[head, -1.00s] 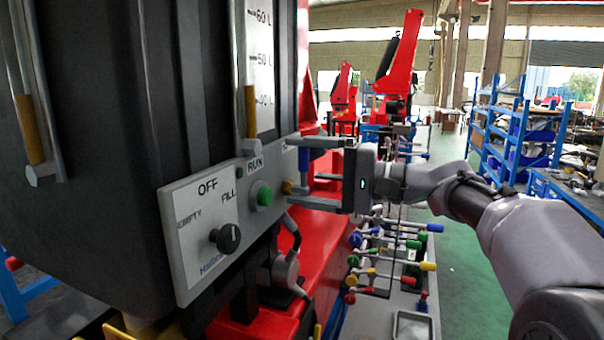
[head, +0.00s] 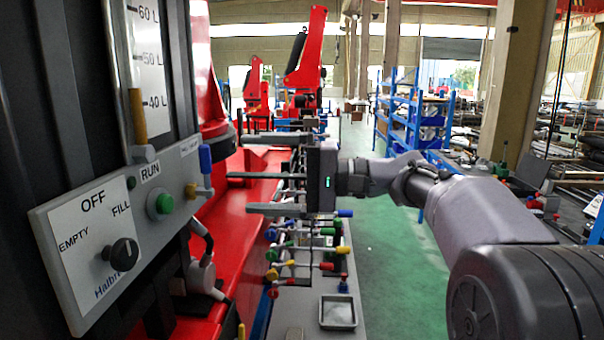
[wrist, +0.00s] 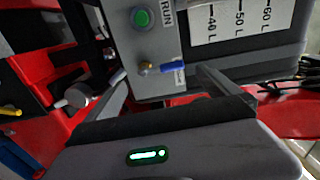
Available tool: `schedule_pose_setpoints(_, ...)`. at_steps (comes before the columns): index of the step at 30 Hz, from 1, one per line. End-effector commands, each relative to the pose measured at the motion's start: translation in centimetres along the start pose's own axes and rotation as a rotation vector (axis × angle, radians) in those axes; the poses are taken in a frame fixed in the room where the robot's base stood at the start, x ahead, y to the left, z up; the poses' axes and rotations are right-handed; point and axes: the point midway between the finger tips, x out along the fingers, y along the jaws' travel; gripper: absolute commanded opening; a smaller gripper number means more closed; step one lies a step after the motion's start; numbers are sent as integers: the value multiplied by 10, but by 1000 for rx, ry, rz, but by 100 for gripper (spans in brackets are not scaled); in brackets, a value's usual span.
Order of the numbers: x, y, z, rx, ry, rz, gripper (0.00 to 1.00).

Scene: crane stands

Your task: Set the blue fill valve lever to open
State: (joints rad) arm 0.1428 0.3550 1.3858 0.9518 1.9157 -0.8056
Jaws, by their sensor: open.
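The blue fill valve lever (head: 205,158) stands upright above its brass valve body (head: 203,190) at the right end of the grey control panel (head: 180,205). In the wrist view the blue lever (wrist: 173,66) points right, along the direction in which the gauge numbers rise. My gripper (head: 246,174) is open and empty, to the right of the lever in the head view. A gap shows between its fingertips and the lever. In the wrist view the lever lies beyond the fingers, near the middle. A small label beside the lever is too small to read fully.
A green RUN button (head: 160,203) and a black selector knob (head: 122,253) sit on the panel left of the lever. The dark tank (head: 60,100) rises behind. Below my gripper stands a rack of coloured-handled valves (head: 300,245). Green floor (head: 385,250) is clear to the right.

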Motion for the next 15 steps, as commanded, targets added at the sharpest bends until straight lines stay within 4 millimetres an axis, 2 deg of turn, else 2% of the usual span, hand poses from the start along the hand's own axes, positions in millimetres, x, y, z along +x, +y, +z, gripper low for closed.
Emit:
schedule_pose_setpoints(3, -35, -1, -1, 1, 5, 0, 100)
schedule_pose_setpoints(6, -57, 0, -1, 1, 3, 1, 100)
schedule_pose_setpoints(10, -73, 0, 0, 1, 2, 0, 100)
schedule_pose_setpoints(15, -76, 0, 0, 1, -1, 0, 100)
